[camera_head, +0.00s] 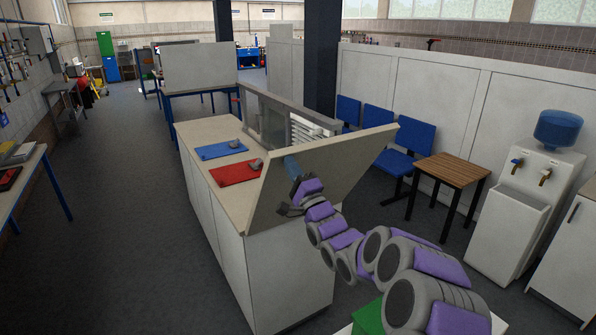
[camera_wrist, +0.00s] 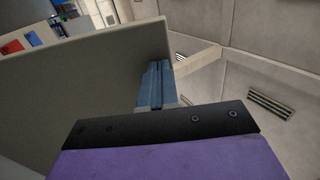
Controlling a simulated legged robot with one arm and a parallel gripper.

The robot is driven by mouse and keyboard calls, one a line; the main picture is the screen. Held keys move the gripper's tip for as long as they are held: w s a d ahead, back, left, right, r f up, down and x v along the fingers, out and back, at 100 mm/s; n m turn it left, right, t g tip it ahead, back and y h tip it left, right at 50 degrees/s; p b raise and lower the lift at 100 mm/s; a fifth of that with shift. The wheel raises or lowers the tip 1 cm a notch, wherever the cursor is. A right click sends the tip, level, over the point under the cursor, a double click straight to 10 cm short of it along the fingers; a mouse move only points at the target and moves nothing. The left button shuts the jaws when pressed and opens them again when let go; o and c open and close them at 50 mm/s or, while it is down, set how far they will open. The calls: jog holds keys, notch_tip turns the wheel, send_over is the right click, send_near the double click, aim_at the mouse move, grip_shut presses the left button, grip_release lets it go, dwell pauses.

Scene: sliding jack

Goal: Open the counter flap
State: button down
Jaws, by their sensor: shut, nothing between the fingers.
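The counter flap (camera_head: 345,165) is a pale flat panel at the near end of the counter (camera_head: 208,132). It stands raised and tilted, its wide face towards the head camera. In the wrist view the flap (camera_wrist: 75,95) fills much of the left side as a grey panel. My gripper (camera_head: 289,160) has blue fingers, shut and empty, in front of the flap's face near its upper edge. In the wrist view the shut fingers (camera_wrist: 154,82) lie close to the panel's right edge. Whether they touch it I cannot tell. The flap's hinge is hidden.
A red mat (camera_head: 236,174) and a blue mat (camera_head: 220,150) lie on the counter beside a glazed screen (camera_head: 266,120). To the right are blue chairs (camera_head: 404,160), a slatted table (camera_head: 449,170) and a water cooler (camera_head: 525,205). The floor left of the counter is clear.

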aim_at(282, 150)
jog(key=shift+g+h, duration=0.4)
jog(key=shift+g, duration=0.1)
jog(key=p+x, duration=0.2)
jog(key=x, duration=0.1)
jog(key=r+p+x, duration=0.1)
jog(key=p+x, duration=0.1)
jog(key=x, duration=0.1)
jog(key=shift+s+r, duration=0.1)
jog(key=shift+s, duration=0.05)
jog(key=shift+a+p, duration=0.15)
jog(key=shift+p, duration=0.2)
